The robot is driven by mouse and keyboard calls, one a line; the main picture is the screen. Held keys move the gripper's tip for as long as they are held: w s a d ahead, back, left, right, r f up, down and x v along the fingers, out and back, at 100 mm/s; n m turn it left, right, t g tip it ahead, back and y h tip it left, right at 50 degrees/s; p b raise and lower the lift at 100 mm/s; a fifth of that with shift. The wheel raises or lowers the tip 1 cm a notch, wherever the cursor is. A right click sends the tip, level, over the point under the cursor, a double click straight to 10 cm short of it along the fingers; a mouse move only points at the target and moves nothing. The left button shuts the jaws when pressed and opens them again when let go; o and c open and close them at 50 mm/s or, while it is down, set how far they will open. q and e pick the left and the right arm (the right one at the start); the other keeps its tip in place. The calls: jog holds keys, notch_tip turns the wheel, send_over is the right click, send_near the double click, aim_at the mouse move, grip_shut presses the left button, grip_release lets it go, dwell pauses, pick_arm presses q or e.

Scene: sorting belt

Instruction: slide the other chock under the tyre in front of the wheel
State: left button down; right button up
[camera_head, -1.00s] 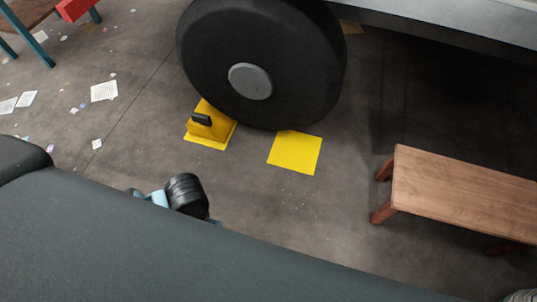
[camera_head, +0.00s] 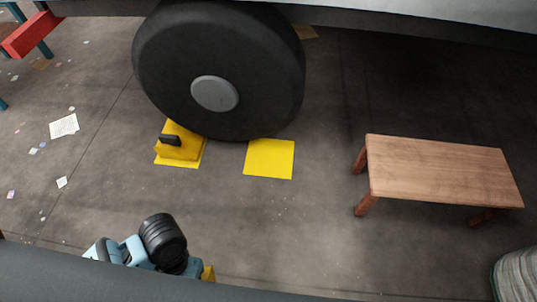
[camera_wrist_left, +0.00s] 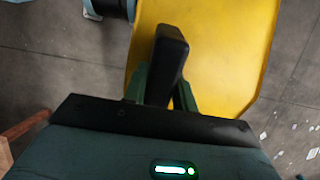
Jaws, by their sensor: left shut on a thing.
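The tyre (camera_head: 218,70) is large and black with a grey hub, under the vehicle. One yellow chock (camera_head: 180,148) with a black handle sits against the tyre's lower left side on a yellow floor patch. A second, bare yellow patch (camera_head: 269,158) lies at the tyre's lower right. In the left wrist view my left gripper (camera_wrist_left: 162,90) is shut on the black handle of the other yellow chock (camera_wrist_left: 225,50). In the head view only a yellow bit of this chock (camera_head: 208,273) shows beside my arm; the gripper is hidden there. My right gripper is not in view.
A wooden bench (camera_head: 440,172) stands on the floor to the right of the bare patch. Papers (camera_head: 63,125) litter the floor at the left. A ribbed pale object (camera_head: 517,275) is at the lower right. Floor in front of the bare patch is clear.

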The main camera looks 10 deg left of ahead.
pick_arm(q)
jog(key=shift+w, duration=0.1)
jog(key=w+d+r+m, duration=0.1)
jog(key=w+d+r, duration=0.1)
jog(key=w+r, duration=1.05)
jog(key=w+a+r, duration=0.1)
jog(key=w+r, duration=0.3)
jog(key=r, duration=0.3)
jog(key=w+a+r+n, duration=0.1)
jog(key=w+r, duration=0.4)
jog(key=r, duration=0.3)
jog(key=shift+w, duration=0.3)
jog(key=shift+d+r, duration=0.1)
